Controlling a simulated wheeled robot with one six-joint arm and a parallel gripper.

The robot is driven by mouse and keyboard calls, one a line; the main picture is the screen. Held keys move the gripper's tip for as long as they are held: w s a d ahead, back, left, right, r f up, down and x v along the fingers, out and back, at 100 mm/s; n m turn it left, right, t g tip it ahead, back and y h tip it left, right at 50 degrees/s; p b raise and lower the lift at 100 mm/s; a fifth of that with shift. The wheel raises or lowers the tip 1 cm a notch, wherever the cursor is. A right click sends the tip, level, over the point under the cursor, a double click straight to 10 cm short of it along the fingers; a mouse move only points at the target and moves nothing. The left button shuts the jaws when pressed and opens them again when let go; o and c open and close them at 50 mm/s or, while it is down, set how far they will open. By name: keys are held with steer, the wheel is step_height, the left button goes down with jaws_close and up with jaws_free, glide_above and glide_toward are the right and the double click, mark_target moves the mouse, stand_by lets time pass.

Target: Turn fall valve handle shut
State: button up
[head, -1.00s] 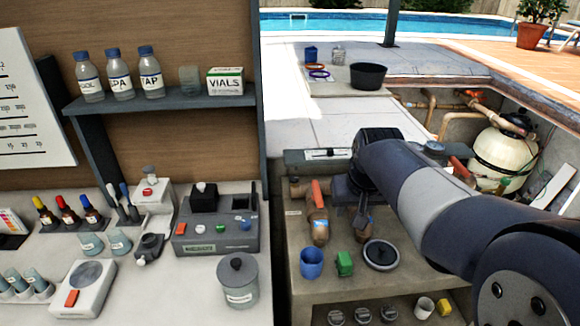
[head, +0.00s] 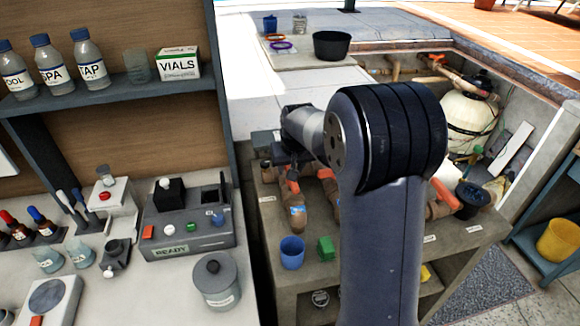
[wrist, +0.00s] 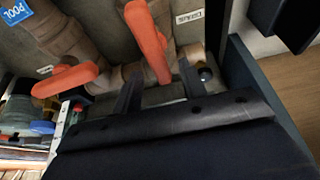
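My gripper (wrist: 161,65) is open in the wrist view, its two dark fingers spread apart. The lower end of an orange valve handle (wrist: 148,40) appears between the fingertips with gaps at both sides; I cannot tell whether it touches. A second orange handle (wrist: 65,80) is left of the fingers. A small label (wrist: 190,17) beside the first handle appears upside down and is too small to read surely, so I cannot tell which handle is the fall valve.
A blue cup (head: 292,252) and a green block (head: 326,248) stand on the bench before the pipes. Another orange handle (head: 446,191) is right of my arm. A grey test device (head: 188,235) and a lidded jar (head: 217,281) are on the left counter.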

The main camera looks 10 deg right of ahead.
steer(key=shift+w+f, duration=0.25)
steer(key=shift+f, duration=0.45)
steer(key=shift+c, duration=0.2)
jaws_close()
